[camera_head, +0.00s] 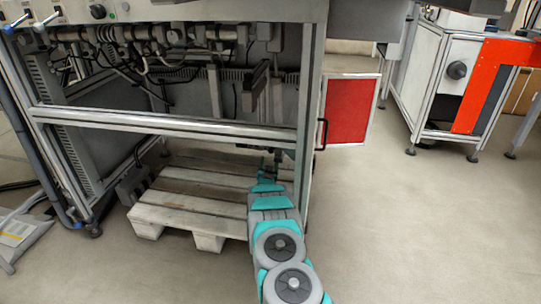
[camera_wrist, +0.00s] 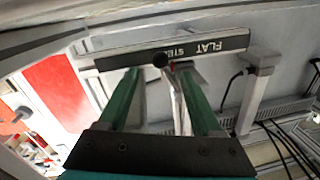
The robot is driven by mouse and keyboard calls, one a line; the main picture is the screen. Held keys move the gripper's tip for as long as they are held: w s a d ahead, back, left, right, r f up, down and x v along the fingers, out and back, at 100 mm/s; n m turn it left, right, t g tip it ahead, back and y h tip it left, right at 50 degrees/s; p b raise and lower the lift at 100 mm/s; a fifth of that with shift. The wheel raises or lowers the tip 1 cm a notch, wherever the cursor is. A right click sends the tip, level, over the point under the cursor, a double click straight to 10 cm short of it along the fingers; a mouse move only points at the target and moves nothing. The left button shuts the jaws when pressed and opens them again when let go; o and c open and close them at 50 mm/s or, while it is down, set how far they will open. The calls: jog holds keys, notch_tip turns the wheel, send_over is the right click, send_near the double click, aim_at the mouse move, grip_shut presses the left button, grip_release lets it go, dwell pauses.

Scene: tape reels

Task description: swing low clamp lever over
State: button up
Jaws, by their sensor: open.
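A pale metal arm with a reddish part (camera_wrist: 181,67) is just right of the knob, partly behind my right finger. My gripper (camera_wrist: 160,74) is open, with two green fingers and nothing held. I cannot tell whether it touches the knob. In the head view my gripper (camera_head: 268,163) reaches under the machine frame; the lever is not clear there.
The machine's front crossbar (camera_head: 160,124) and right post (camera_head: 311,100) stand close to my arm. A wooden pallet (camera_head: 185,200) lies below. A red panel (camera_head: 350,110) and black handle (camera_head: 322,134) are to the right. Cables (camera_wrist: 280,145) hang at right. Floor at right is clear.

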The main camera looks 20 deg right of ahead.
jog(key=b+x, duration=0.1)
jog(key=x, duration=0.5)
dwell(0.3)
jog(key=shift+w, duration=0.1)
grip_shut()
dwell(0.6)
dwell(0.9)
